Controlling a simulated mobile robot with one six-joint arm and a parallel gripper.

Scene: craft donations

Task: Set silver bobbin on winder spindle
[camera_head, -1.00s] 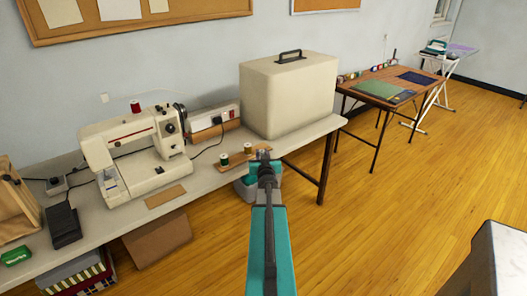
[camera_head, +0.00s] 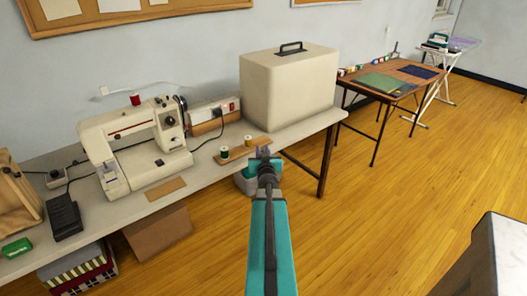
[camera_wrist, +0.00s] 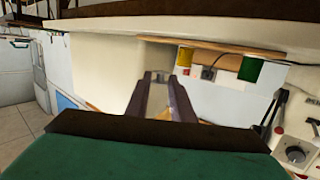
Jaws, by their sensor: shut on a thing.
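My gripper (camera_head: 264,154) is above the front edge of the worktable, beside the thread-spool board. In the wrist view its two dark fingers (camera_wrist: 160,88) are shut on a small grey thing (camera_wrist: 158,76), likely the silver bobbin, which is mostly hidden between the tips. The cream sewing machine (camera_head: 130,150) stands on the table to the left, with a red spool (camera_head: 135,100) on top and a dark wheel at its right end. I cannot make out the winder spindle clearly. Part of the machine, with a round dial (camera_wrist: 295,154), shows at the right of the wrist view.
A wooden board (camera_head: 255,147) holds a green spool (camera_head: 224,152) and a yellowish spool (camera_head: 248,141). A large cream case (camera_head: 290,90) stands behind it. A bin (camera_head: 243,182) is under the table edge.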

